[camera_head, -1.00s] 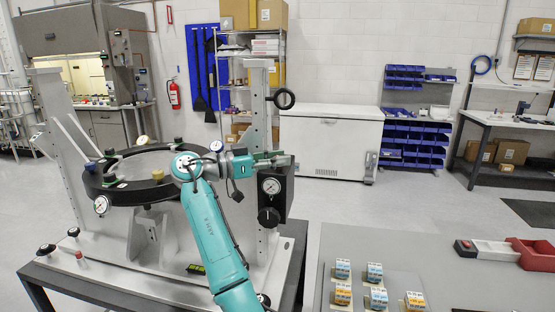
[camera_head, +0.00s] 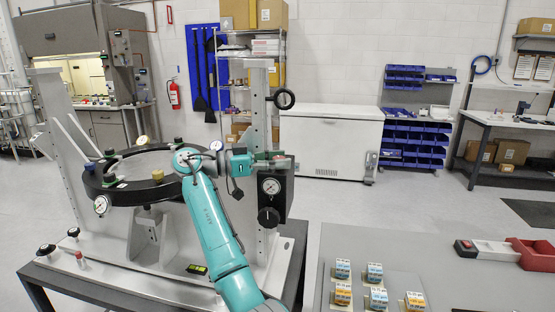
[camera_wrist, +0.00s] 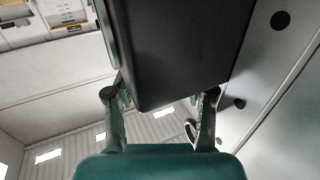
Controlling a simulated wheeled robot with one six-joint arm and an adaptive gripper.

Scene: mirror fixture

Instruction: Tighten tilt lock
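The mirror fixture (camera_head: 137,224) stands on a dark table at left, with a round black-rimmed mirror cell (camera_head: 130,190) between its uprights. On its right upright is a dark box with a dial gauge (camera_head: 271,186) and a black knob (camera_head: 268,217) below it. I cannot tell for certain which part is the tilt lock. My gripper (camera_head: 280,161) is at the top of this box, beside the upright. In the wrist view, a dark box (camera_wrist: 185,50) covers my fingertips, while the finger bases stand apart on either side. Whether they grip something is hidden.
A black ring (camera_head: 284,98) sticks out from the upright above my gripper.

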